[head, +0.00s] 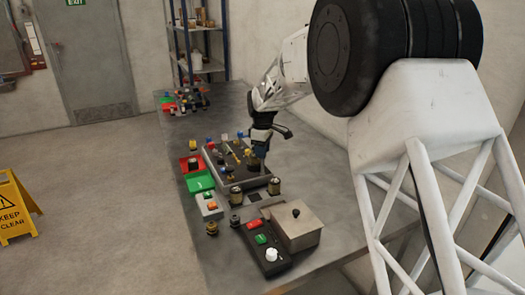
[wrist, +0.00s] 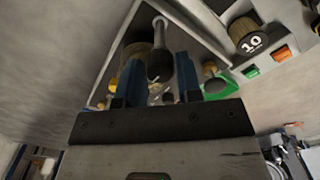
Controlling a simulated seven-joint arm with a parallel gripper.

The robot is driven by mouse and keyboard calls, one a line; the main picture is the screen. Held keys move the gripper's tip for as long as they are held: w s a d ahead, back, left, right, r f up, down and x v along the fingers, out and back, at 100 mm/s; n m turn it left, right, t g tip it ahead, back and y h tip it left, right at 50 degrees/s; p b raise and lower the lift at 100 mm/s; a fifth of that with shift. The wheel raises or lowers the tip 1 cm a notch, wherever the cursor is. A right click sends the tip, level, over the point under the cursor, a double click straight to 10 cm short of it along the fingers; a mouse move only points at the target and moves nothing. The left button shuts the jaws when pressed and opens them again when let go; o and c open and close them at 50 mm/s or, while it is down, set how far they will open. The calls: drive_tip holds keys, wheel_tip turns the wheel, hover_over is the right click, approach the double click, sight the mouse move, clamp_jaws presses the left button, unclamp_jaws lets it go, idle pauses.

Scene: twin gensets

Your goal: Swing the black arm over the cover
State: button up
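In the wrist view, the two blue fingers of my gripper (wrist: 161,75) stand apart. A black arm with a rounded end (wrist: 160,62) shows in the space between them; whether they touch it is unclear. In the head view, my gripper (head: 260,152) points down over the far part of the dark control panel (head: 228,178), and its fingertips are hard to make out. I cannot make out for sure which part is the cover. A beige box with a flat top (head: 305,231) and a black knob (head: 296,212) stands at the near end of the bench.
A black control box (head: 263,246) with red and green buttons and a white knob lies beside the beige box. A small grey box (head: 209,206), a green block (head: 201,183) and a red block (head: 187,165) line the panel's left side. Free bench (head: 226,105) lies beyond the panel.

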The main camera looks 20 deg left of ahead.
drive_tip(key=o, duration=0.3)
drive_tip(key=shift+o, duration=0.2)
drive_tip(key=shift+r, duration=0.15)
drive_tip(key=shift+r, duration=3.8)
